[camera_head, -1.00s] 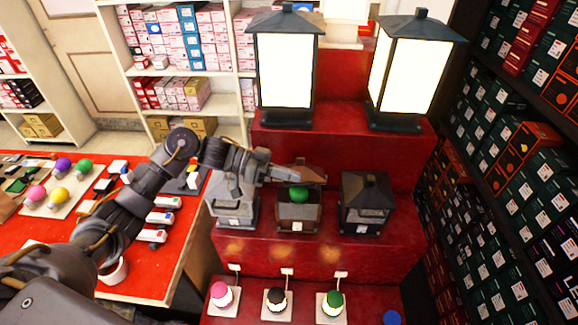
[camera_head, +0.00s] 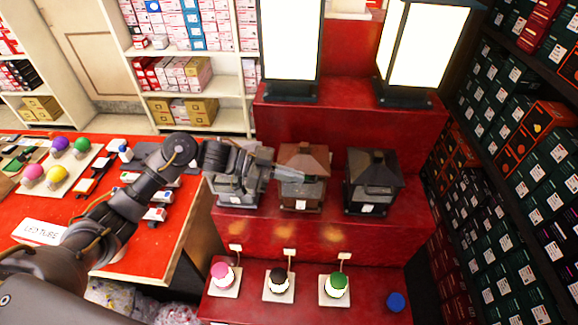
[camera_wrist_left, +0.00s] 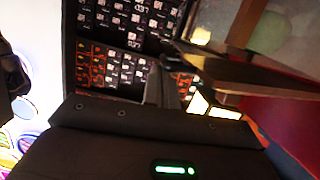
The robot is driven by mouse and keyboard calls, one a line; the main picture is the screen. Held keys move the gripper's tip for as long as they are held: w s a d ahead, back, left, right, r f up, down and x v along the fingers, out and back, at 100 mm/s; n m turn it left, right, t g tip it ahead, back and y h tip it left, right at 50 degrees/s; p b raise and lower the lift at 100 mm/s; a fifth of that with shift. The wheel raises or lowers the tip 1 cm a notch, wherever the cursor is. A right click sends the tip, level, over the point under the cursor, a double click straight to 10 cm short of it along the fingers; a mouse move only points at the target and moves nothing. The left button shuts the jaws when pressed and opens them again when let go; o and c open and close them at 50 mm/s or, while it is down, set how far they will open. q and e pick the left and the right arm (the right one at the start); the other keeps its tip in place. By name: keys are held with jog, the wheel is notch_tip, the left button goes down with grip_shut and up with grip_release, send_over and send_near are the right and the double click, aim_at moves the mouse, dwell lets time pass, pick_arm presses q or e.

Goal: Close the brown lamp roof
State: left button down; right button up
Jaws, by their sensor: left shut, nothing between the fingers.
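The brown lamp (camera_head: 312,197) stands in the middle of three small lamps on the red step. Its brown roof (camera_head: 304,158) now sits upright over the body and looks down, though my gripper hides part of the joint. My left gripper (camera_head: 297,175) is shut and empty, at the front left of the brown lamp, just below the roof; contact is unclear. In the left wrist view a brown lamp edge (camera_wrist_left: 275,93) is very close, with a pale green round shape (camera_wrist_left: 285,35) behind it. My right gripper is not in view.
A grey lamp (camera_head: 236,188) stands left, behind my forearm, and a dark lamp (camera_head: 372,185) stands right. Several coloured bulbs on white bases, including a green one (camera_head: 337,285), sit on the lower step. Two large lit lamps (camera_head: 290,45) stand above. Boxed shelves (camera_head: 520,160) line the right.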

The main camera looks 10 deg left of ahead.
pick_arm(q)
jog(key=shift+s+f+b, duration=0.15)
jog(key=shift+s+f, duration=0.05)
jog(key=shift+f, duration=0.5)
jog(key=shift+s+f+b, duration=0.15)
jog(key=shift+f, duration=0.65)
jog(key=s+a+r, duration=0.2)
jog(key=a+r, duration=0.4)
jog(key=a, duration=0.3)
jog(key=shift+s+a+r, duration=0.2)
jog(key=shift+s+r, duration=0.05)
jog(key=shift+s, duration=0.15)
